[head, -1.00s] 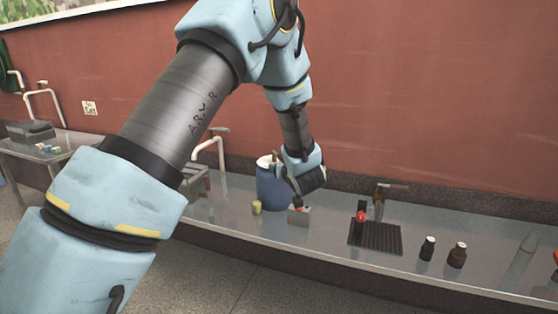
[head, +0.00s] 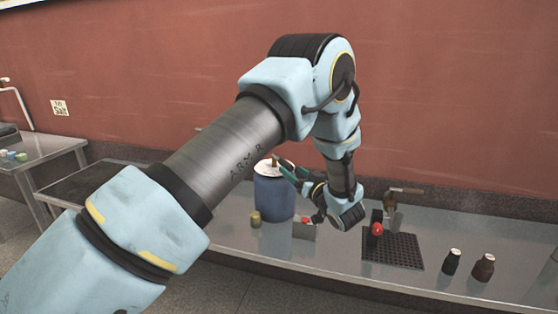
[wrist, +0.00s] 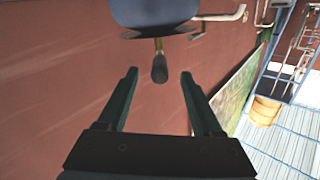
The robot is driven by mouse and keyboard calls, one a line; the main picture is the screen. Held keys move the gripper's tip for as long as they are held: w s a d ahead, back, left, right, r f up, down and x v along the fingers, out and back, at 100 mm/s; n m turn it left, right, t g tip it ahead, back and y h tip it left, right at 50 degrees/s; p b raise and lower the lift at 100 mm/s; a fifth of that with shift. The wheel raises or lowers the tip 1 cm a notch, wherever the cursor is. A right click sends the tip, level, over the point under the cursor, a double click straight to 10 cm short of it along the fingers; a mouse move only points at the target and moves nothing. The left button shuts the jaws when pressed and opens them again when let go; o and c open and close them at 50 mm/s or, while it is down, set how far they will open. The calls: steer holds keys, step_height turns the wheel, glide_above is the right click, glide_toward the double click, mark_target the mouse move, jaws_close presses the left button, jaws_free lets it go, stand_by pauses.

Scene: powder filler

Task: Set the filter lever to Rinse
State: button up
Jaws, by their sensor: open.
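A blue tank (head: 273,196) with a white top stands on the bench. A lever (wrist: 159,64) with a brass stem and dark grip sticks out from the tank top in the wrist view; a small tan part of it (head: 274,161) shows in the head view. I take it as the filter lever; no Rinse mark is readable. My gripper (wrist: 158,76) is open, its two dark green fingers on either side of the lever's grip in the wrist picture. How far the grip is from the fingertips, I cannot tell. In the head view my fingers are beside the tank top.
On the bench stand a small yellowish jar (head: 256,219), a grey box with a red part (head: 304,230), a dark perforated tray (head: 394,252) below a tap, and two dark bottles (head: 452,262) (head: 484,267). The red wall (head: 450,90) rises behind.

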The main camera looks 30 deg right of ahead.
steer(key=w+p, duration=0.1)
steer(key=w, duration=0.7)
steer(key=shift+w+a, duration=0.15)
steer(key=shift+w, duration=0.1)
steer(key=shift+c, duration=0.4)
jaws_close()
stand_by(0.6)
